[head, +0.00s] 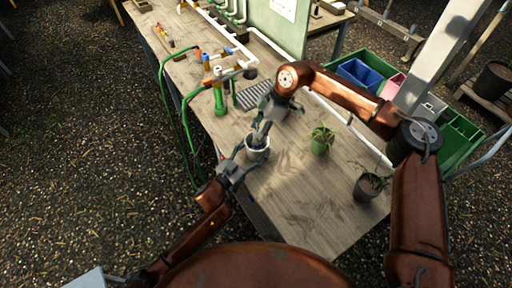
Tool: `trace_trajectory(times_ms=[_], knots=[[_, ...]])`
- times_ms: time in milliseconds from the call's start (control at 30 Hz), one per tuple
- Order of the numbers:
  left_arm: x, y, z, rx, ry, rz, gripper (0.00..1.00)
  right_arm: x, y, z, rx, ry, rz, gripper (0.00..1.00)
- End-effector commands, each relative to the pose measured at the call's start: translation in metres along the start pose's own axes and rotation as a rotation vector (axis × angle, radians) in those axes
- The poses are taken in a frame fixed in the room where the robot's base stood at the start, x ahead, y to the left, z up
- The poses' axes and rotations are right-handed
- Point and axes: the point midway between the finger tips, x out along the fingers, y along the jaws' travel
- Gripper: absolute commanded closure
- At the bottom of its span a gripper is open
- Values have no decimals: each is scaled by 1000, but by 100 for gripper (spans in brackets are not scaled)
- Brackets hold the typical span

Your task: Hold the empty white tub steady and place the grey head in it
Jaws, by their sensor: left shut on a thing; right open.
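My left gripper (244,157) comes in from the lower left and is shut on the tub's near left side. My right gripper (261,134) points down over the tub's mouth from behind, its fingers open and at or just inside the rim. I cannot make out the grey head for certain; the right gripper's fingers cover much of the tub's opening, so its inside is mostly hidden.
A potted green plant (321,139) and a dark pot with a plant (371,185) stand to the right on the table (300,203). A green sprayer-like item (219,100) and green hoses (185,110) are at the back left. Blue and green crates (358,73) lie beyond.

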Motion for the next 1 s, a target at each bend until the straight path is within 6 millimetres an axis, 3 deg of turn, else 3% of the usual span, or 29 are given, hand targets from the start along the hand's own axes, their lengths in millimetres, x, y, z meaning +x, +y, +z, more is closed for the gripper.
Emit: trace_trajectory(times_ms=[167, 600, 800, 1000], knots=[[0, 0, 0, 0, -1, 0, 67, -16, 1, 0, -1, 0, 4, 54], [0, 0, 0, 0, -1, 0, 67, -100, 1, 0, 1, 0, 3, 54], [0, 0, 0, 0, -1, 0, 67, -118, 0, 0, 0, 1, 0, 54], [0, 0, 0, 0, -1, 0, 67, -120, 0, 0, 0, 1, 0, 54]])
